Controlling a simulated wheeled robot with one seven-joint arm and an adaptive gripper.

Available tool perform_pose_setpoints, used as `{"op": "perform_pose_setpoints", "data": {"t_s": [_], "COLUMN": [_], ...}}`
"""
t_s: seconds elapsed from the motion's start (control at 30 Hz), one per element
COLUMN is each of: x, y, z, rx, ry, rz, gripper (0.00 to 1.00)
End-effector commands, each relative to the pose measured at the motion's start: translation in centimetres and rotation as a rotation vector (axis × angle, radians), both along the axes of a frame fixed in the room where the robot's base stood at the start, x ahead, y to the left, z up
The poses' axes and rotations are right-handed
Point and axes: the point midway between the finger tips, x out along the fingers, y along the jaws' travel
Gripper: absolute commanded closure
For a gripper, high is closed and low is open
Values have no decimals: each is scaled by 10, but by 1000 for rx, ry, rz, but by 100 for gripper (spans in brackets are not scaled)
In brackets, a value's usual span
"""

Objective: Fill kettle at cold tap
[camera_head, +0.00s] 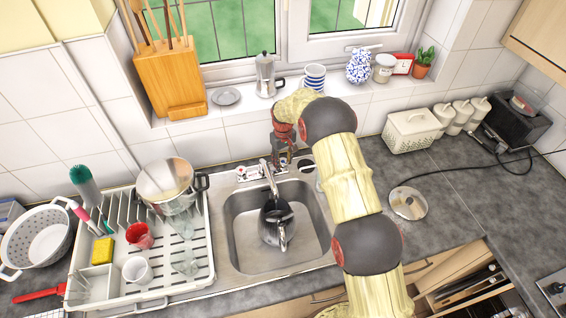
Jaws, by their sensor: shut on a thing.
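A dark, shiny kettle (272,232) stands in the sink basin (240,254), with its handle toward the front. The tap's metal spout (268,178) reaches from the back rim of the sink over the kettle. At this size I cannot tell whether water flows. My gripper (284,158) points down at the back of the sink, just right of the spout. It is shut on a tap handle, which is mostly hidden by the fingers. I cannot make out its hot or cold marking. My gripper is apart from the kettle.
A white dish rack (205,268) with a steel pot (166,185), a red cup (139,235) and a white mug (137,269) stands left of the sink. A round lid (408,203) lies on the right counter. The windowsill behind holds a moka pot (266,76) and a striped mug (314,77).

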Motion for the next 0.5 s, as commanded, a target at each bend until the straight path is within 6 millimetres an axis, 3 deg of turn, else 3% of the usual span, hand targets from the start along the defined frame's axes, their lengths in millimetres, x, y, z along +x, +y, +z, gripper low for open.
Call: {"op": "perform_pose_setpoints", "data": {"t_s": [0.23,0.27,0.5], "x": [1,1,0], "y": [0,0,0], "z": [1,1,1], "rx": [1,1,0], "ry": [-3,-3,-1], "rz": [-1,-1,-1], "gripper": [90,63,49]}}
